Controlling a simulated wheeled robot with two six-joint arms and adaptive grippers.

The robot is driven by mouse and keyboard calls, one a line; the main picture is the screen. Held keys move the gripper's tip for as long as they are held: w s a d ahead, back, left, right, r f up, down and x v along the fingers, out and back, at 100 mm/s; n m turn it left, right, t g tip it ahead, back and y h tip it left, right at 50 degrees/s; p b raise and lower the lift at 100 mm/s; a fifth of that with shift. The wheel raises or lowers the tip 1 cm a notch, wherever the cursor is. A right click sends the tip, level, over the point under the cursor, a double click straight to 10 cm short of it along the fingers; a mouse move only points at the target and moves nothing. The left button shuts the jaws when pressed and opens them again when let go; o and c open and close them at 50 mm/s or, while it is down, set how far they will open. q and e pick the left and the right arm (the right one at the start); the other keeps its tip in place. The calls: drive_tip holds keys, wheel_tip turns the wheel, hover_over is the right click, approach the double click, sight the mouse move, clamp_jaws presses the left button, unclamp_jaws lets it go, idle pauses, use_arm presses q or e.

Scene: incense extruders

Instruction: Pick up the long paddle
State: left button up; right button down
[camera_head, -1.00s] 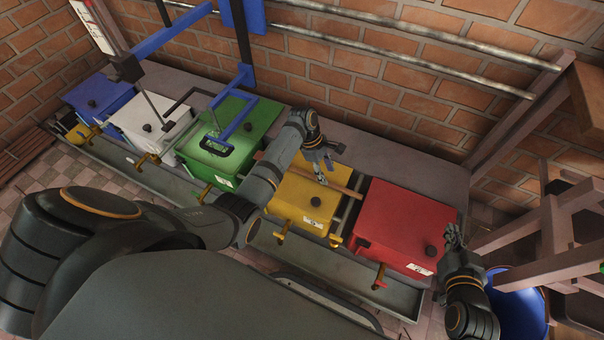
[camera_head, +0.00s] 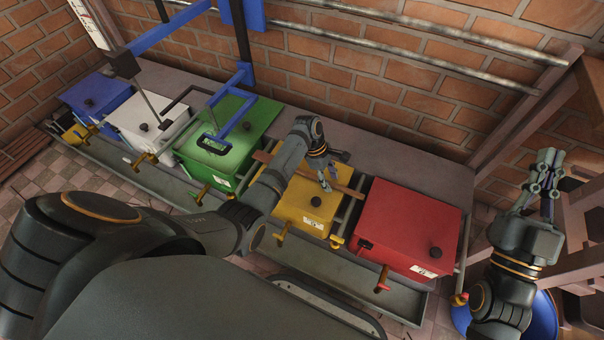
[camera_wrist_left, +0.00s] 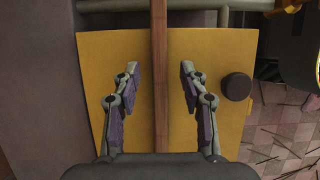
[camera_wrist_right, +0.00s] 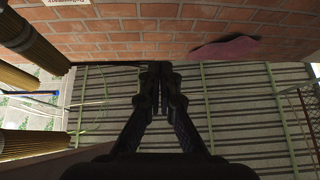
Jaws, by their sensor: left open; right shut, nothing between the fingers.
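The long paddle (camera_head: 347,189) is a thin brown wooden bar lying across the top of the yellow box (camera_head: 300,208), partly hidden by my left arm in the head view. In the left wrist view the paddle (camera_wrist_left: 160,80) runs straight up the picture between the fingers. My left gripper (camera_wrist_left: 160,80) is open, with one finger on each side of the paddle and a gap to both; in the head view it (camera_head: 328,182) is above the yellow box. My right gripper (camera_head: 545,172) is shut and empty, raised at the right, away from the paddle.
A red box (camera_head: 410,228) stands right of the yellow one; green (camera_head: 230,135), white (camera_head: 146,122) and blue (camera_head: 93,97) boxes stand to the left. A blue bar frame (camera_head: 235,118) rises over the green box. A wooden frame (camera_head: 585,215) stands beside my right arm.

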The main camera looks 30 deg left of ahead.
use_arm(q)
drive_tip(key=shift+d+f, duration=0.1)
drive_tip(key=shift+f, duration=0.15)
clamp_jaws()
use_arm(e)
drive_tip(key=shift+s+r+t, duration=0.35)
drive_tip(key=shift+r, duration=0.3)
drive_tip(key=shift+s+r+t, duration=0.3)
drive_tip(key=shift+r+t, duration=0.05)
drive_tip(key=shift+r, duration=0.25)
drive_tip(key=shift+f, duration=0.1)
